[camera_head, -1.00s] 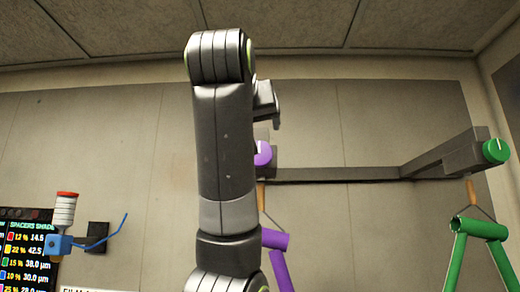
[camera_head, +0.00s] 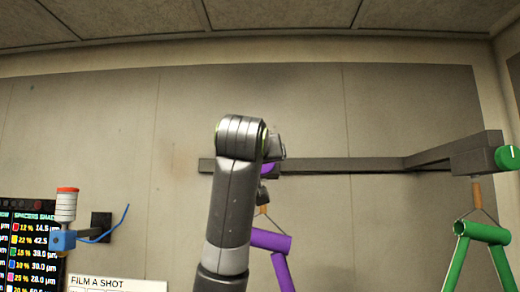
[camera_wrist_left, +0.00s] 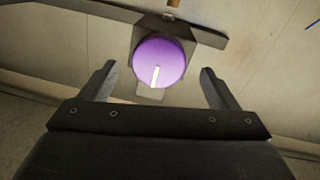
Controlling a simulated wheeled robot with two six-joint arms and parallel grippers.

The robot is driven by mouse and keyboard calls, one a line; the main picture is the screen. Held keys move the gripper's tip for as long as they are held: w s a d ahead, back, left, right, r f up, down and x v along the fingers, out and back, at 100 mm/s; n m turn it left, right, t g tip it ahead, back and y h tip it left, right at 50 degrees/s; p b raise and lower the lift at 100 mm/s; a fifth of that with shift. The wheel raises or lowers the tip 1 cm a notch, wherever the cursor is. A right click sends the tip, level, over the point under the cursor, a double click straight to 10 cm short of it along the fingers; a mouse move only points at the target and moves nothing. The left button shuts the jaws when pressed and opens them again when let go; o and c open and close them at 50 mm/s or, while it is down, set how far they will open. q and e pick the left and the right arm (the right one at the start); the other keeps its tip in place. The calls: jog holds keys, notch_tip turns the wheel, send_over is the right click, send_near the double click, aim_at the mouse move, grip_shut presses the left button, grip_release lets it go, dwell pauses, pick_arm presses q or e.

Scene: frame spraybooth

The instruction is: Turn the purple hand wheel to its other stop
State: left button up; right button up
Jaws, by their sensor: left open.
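The purple hand wheel (camera_wrist_left: 160,62) faces me in the left wrist view, round, with a white mark pointing toward the picture's bottom. It sits on a grey block on the wall bar. In the head view only a sliver of the purple wheel (camera_head: 267,169) shows past my left arm. My left gripper (camera_wrist_left: 158,70) is open, with one finger to each side of the wheel in that picture and gaps between. I see no contact, and the depth between fingertips and wheel is hard to judge. My right gripper is in neither view.
A grey bar (camera_head: 340,165) runs along the wall to a green wheel (camera_head: 508,158) at the right. A purple frame (camera_head: 270,241) and a green frame (camera_head: 481,232) hang below. A screen (camera_head: 28,240) and a blue-and-white spray device (camera_head: 64,237) are at the left.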

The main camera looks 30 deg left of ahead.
pick_arm(q)
jog(key=shift+p+x, duration=0.55)
jog(key=shift+x, duration=1)
jog(key=c, duration=1)
